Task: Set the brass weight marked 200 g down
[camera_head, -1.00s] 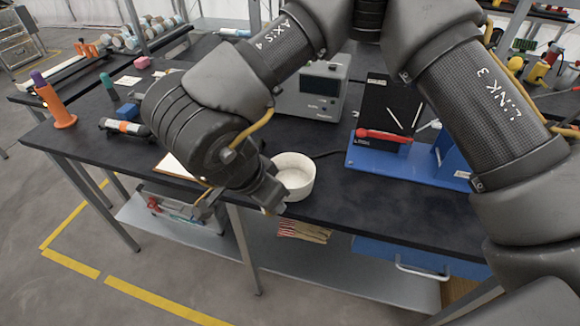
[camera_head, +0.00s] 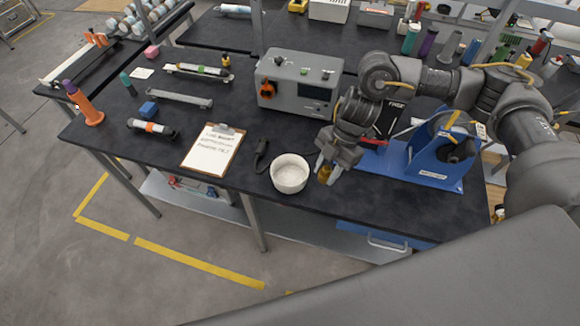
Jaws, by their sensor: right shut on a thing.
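My right gripper (camera_head: 327,171) is just right of the white round bowl (camera_head: 289,186), near the table's front edge. It is shut on a small brass weight (camera_head: 325,174), which shows between the fingertips. Its 200 g marking is too small to read. I cannot tell whether the weight touches the dark table top (camera_head: 225,105) or hangs just above it. My left gripper is not in view.
A clipboard (camera_head: 213,152) and a dark cable end (camera_head: 260,156) lie left of the bowl. A grey instrument box (camera_head: 299,85) stands behind it. A blue stand (camera_head: 434,177) is to the right. An orange holder (camera_head: 90,115) stands far left.

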